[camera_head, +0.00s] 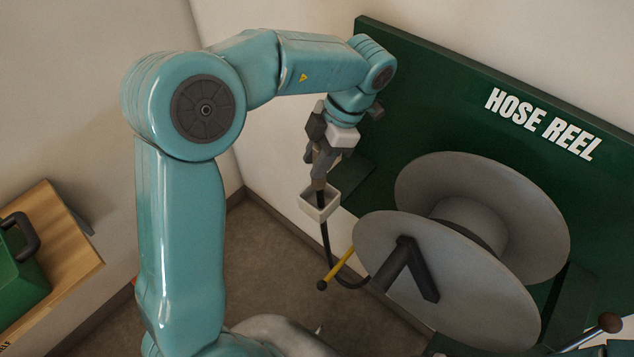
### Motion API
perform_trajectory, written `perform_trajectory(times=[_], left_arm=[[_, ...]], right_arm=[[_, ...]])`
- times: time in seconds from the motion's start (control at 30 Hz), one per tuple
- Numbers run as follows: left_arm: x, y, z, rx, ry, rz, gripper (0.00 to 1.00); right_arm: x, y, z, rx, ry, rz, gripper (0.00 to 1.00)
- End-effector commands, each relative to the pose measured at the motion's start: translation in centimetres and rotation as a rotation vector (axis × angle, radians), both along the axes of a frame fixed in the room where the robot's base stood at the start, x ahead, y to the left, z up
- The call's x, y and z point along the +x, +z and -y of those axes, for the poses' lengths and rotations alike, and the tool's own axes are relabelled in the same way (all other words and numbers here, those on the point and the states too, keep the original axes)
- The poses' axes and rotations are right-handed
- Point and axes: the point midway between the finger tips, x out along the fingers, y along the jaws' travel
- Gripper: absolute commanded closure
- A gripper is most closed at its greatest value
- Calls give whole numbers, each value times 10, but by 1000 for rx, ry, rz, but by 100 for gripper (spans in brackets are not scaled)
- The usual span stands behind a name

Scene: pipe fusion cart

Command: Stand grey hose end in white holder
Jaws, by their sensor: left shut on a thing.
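My left gripper (320,182) points down at the white holder (318,211), a small square open-topped cup beside the green panel. It is shut on the hose end, which is mostly hidden between the fingers. A dark part below the fingertips shows at the holder's opening. The dark hose (327,245) hangs below the holder and curves right toward the reel. I cannot tell how deep the end sits in the holder, or whether it touches the walls. My right gripper is not in view.
A large grey reel (450,285) stands right of the holder, before a green panel (440,90) marked HOSE REEL. A yellow rod (337,268) with a dark knob is below the holder. A wooden table (55,255) with a green case (22,265) is far left.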

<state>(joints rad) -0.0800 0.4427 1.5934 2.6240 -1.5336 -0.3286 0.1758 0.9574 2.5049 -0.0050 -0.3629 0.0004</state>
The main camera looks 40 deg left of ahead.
Motion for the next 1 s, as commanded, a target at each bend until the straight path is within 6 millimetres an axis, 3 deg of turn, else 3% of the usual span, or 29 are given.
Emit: perform_trajectory(times=[0.1, 0.27, 0.5, 0.9, 0.93, 1.0], left_arm=[[0, -23, -1, 1, -1, -2, 100], [2, -39, -2, 1, 0, 0, 100], [4, -75, -3, 1, -1, -2, 100], [4, -79, -3, 1, 0, 1, 100], [4, -80, -3, 1, 0, 1, 64], [4, -80, -3, 0, 0, 1, 42]], right_arm=[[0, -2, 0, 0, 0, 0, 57], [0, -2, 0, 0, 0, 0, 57], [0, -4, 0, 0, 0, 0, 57], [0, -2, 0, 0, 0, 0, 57], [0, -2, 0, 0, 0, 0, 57], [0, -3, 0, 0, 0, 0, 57]])
